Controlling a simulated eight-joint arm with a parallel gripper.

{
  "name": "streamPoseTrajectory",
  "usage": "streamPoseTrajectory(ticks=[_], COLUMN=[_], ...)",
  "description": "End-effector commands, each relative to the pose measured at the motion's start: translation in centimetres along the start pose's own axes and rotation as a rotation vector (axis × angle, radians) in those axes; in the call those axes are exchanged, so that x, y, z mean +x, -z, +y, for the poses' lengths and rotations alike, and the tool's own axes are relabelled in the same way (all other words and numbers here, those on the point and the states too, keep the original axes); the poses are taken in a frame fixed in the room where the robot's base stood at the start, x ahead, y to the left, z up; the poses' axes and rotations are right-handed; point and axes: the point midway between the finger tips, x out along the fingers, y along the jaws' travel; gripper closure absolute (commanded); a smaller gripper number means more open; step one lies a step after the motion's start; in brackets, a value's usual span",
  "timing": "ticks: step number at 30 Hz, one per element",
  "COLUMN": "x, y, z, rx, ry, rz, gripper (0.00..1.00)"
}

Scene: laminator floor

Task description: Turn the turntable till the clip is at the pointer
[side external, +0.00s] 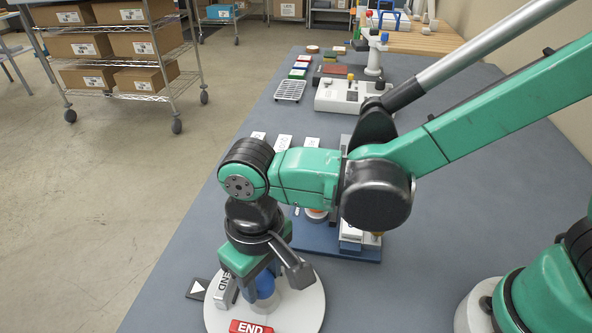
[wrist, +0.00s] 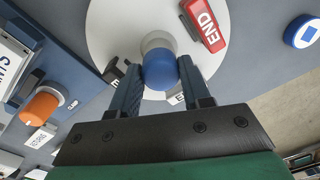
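The white turntable (side external: 307,305) lies flat at the bottom of the side view and also shows in the wrist view (wrist: 110,28). It bears a red END block (side external: 250,327) near its front edge and a grey END block (side external: 222,291) at its left. A black piece (wrist: 115,71) stands at its left in the wrist view. Which is the clip I cannot tell. The black pointer plate with a white triangle (side external: 198,289) lies just left of the grey block. My gripper (wrist: 160,72) straddles the blue central knob (wrist: 159,69); whether its fingers press it is unclear.
A blue round piece (wrist: 303,31) lies beside the turntable in the wrist view. An orange knob (wrist: 40,108) stands at its other side. Behind my arm is a blue board (side external: 318,239) with equipment. Farther back are a pale machine (side external: 340,97) and trays.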

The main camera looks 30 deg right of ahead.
Motion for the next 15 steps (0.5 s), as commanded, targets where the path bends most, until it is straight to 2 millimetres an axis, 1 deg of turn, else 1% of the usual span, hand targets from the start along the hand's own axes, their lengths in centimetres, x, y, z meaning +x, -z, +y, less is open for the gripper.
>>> streamPoseTrajectory(ticks=[1,2,3,15], x=[-0.01,-0.01,-0.01,-0.03], y=[0.0,0.0,0.0,0.01], z=[-0.01,-0.01,-0.01,0.0], rx=[0.0,0.0,0.0,0.01], ry=[0.0,0.0,0.0,0.001], rz=[0.0,0.0,0.0,0.0], gripper=[0.86,0.94,1.0,1.0])
